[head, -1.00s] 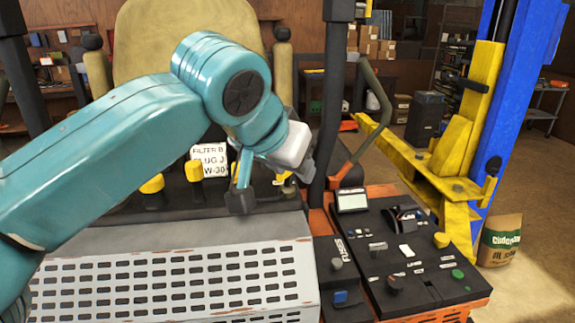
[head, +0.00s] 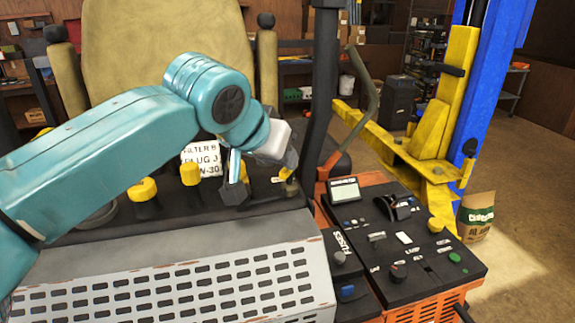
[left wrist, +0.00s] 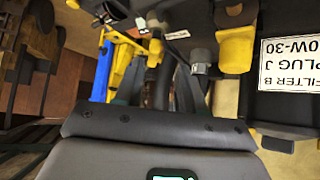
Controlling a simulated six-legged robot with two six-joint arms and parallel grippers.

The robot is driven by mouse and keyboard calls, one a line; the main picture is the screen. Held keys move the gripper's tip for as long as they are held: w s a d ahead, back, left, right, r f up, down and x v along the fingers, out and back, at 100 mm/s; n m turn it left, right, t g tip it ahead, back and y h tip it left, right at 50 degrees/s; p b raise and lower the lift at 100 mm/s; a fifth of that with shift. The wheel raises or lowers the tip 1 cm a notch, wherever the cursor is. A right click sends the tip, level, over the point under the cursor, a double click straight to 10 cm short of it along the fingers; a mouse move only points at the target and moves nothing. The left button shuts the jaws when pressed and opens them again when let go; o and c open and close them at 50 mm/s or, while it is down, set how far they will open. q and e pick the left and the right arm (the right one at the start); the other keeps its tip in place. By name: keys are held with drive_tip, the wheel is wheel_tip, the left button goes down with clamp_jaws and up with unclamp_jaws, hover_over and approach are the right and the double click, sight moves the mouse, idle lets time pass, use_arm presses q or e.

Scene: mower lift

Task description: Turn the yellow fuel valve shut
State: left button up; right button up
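A small yellow handle (head: 286,173), which looks like the fuel valve, shows on the dark panel near the base of the black post. It seems to show in the left wrist view as a small yellow piece (left wrist: 157,48) beside a grey fitting. My left gripper (head: 287,158) is just above and beside this handle, partly hiding it. I cannot tell whether they touch. My right gripper is in neither view.
Other yellow knobs (head: 143,189) (head: 190,172) stand along the panel beside a white label (head: 201,159). A black post (head: 322,95) rises close right of my gripper. A control console (head: 405,240) lies right, a slotted grey cover (head: 170,280) in front, a yellow lift arm (head: 385,140) beyond.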

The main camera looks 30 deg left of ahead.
sight(289, 175)
use_arm(q)
drive_tip(key=shift+w+d+f, duration=0.75)
drive_tip(key=shift+w+f, duration=0.25)
drive_tip(key=shift+w, duration=0.05)
drive_tip(key=shift+w+a+f+p, duration=0.45)
drive_tip(key=shift+w+a+f, duration=0.45)
drive_tip(key=shift+w+f, duration=0.45)
drive_tip(key=shift+f, duration=0.05)
drive_tip(key=shift+s+d+r, duration=0.25)
drive_tip(key=shift+d, duration=0.35)
drive_tip(key=shift+s, duration=0.15)
drive_tip(key=shift+c, duration=0.9)
drive_tip(key=shift+a, duration=0.4)
clamp_jaws()
drive_tip(key=shift+d, duration=0.1)
